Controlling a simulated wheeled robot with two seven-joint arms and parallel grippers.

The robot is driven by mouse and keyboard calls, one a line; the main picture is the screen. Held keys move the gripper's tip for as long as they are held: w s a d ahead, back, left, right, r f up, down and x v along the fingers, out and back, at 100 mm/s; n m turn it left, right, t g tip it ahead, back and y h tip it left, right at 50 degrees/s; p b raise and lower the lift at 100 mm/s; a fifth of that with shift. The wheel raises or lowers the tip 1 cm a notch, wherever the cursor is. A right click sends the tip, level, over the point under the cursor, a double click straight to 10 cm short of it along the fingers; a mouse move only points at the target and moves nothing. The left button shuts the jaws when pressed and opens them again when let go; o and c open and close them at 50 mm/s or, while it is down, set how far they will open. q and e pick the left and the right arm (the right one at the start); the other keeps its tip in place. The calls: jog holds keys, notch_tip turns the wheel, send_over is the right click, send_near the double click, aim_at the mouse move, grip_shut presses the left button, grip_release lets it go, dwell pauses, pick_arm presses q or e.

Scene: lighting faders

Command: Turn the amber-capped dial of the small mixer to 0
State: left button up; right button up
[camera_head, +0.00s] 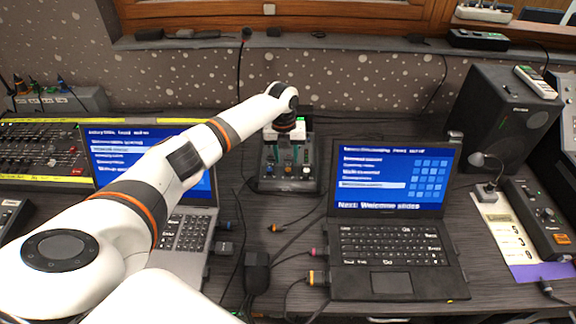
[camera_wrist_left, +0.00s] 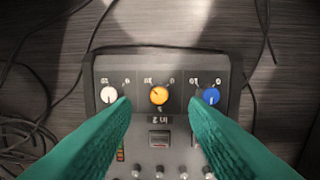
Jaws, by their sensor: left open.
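The small mixer (camera_head: 265,184) stands on the desk, past the gap between the two laptops. In the left wrist view, its panel shows a white dial (camera_wrist_left: 108,95), the amber-capped dial (camera_wrist_left: 158,95) and a blue dial (camera_wrist_left: 211,96) in a row. The amber dial has printed marks around it, with a 0 at its upper right; its exact pointer angle is too small to read surely. My left gripper (camera_wrist_left: 160,104) is open over the mixer, its teal fingers on either side of the amber dial and apart from it. My right gripper is not in view.
A silver laptop (camera_head: 186,232) is left of the mixer and a black laptop (camera_head: 390,245) right of it. Loose cables (camera_wrist_left: 265,35) lie around the mixer. A black speaker (camera_head: 500,118) stands at the right, and a large fader console (camera_head: 40,152) is at far left.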

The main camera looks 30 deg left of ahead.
aim_at(288, 170)
pick_arm(q)
notch_tip(288, 170, down, 4)
jog(key=shift+w+d+f, duration=0.1)
jog(key=shift+d, duration=0.05)
jog(key=shift+f, duration=0.4)
grip_shut()
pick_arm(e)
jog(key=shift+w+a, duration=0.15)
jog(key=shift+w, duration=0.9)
